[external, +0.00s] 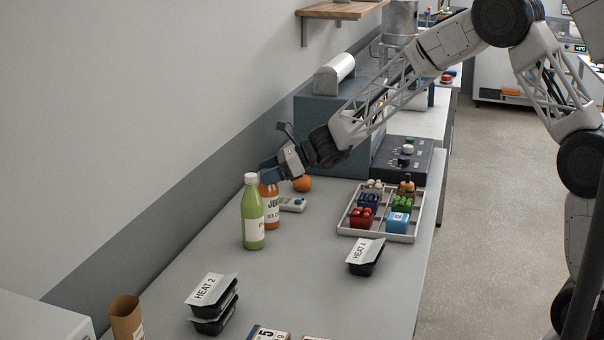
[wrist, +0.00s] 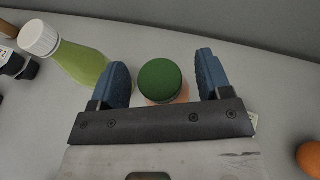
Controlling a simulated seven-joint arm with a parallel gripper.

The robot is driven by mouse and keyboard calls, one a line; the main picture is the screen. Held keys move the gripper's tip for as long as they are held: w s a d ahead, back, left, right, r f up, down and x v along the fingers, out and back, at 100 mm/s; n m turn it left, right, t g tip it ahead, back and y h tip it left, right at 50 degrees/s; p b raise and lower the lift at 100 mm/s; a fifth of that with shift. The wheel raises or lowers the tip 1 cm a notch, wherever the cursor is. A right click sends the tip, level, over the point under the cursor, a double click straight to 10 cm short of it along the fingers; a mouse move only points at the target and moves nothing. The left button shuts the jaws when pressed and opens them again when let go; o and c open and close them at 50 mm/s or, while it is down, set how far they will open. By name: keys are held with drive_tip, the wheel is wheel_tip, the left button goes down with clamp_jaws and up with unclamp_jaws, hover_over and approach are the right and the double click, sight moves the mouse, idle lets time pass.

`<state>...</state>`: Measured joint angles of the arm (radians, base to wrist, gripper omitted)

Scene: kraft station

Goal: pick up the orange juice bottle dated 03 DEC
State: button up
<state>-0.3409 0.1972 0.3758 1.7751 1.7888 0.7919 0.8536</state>
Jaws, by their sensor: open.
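An orange juice bottle (external: 271,214) stands upright on the grey table, partly hidden behind a green bottle (external: 253,217). Its label is partly covered and I cannot read a date on it. In the wrist view its dark green cap (wrist: 160,80) sits between my open fingers, with a little of the orange body below. My gripper (external: 268,172) is open at the top of the orange bottle. In the wrist view my gripper (wrist: 167,82) has blue fingers on either side of the cap, with gaps. The green bottle with a white cap (wrist: 82,62) stands close to the left finger.
An orange fruit (external: 302,184) and a small white device (external: 292,204) lie near the bottle. A divided tray (external: 346,230) with small items stands right. Black containers marked HEAT 2 (external: 213,304) and HEAT 4 (external: 366,257) lie nearer. The wall runs along the left.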

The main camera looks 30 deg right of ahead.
drive_tip(key=shift+c, duration=0.4)
clamp_jaws()
idle(0.4)
